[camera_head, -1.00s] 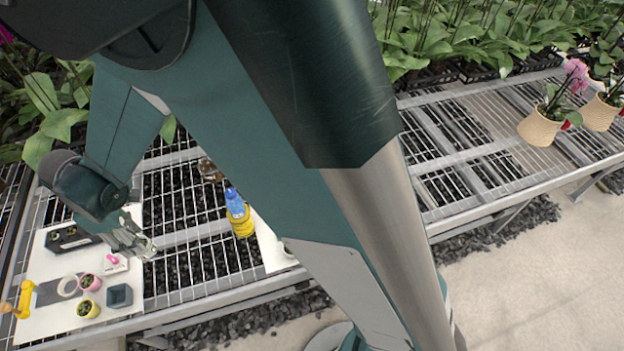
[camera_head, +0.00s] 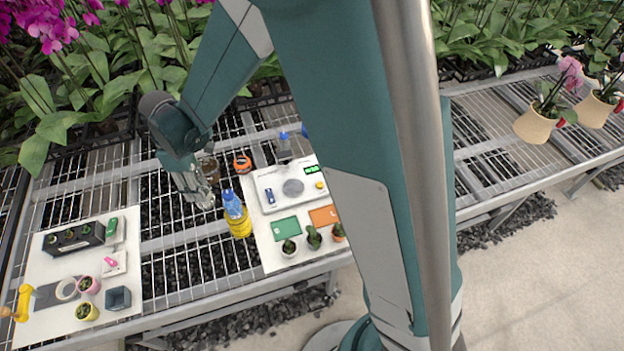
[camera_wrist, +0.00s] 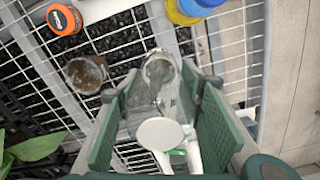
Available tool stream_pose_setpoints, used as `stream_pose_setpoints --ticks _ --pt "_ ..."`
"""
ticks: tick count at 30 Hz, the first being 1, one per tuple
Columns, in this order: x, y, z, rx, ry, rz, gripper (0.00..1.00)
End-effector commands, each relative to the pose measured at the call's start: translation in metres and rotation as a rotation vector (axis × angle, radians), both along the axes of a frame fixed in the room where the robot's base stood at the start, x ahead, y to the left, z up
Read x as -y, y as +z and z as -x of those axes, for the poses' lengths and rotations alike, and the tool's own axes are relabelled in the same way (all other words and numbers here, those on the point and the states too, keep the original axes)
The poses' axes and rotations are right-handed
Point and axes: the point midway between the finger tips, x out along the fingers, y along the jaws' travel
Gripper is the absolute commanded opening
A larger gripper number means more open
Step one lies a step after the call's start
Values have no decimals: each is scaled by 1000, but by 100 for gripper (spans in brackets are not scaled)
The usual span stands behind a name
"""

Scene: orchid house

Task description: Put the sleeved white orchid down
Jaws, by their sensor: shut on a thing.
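My gripper (camera_wrist: 163,115) is shut on the sleeved white orchid (camera_wrist: 162,92), which sits between its two green fingers. In the wrist view I see a clear sleeve, a greyish end and a white rounded part. In the head view my gripper (camera_head: 204,200) is over the wire bench, between the two white mats. The held plant is too small and blurred there to make out its flower. I cannot tell whether its lower end touches the bench.
A brown clear pot (camera_wrist: 86,74) stands close beside the held plant. The left mat (camera_head: 40,260) and right mat (camera_head: 272,254) hold small items. Open mesh (camera_head: 180,262) lies between them.

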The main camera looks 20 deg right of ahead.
Motion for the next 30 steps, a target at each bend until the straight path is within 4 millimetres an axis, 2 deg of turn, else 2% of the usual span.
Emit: stream_pose_setpoints --ticks 1,15,30 --pt "14 0 -5 0 -22 0 15" --pt "126 1 -37 0 -202 0 15" --pt "246 1 -49 0 -395 0 15"
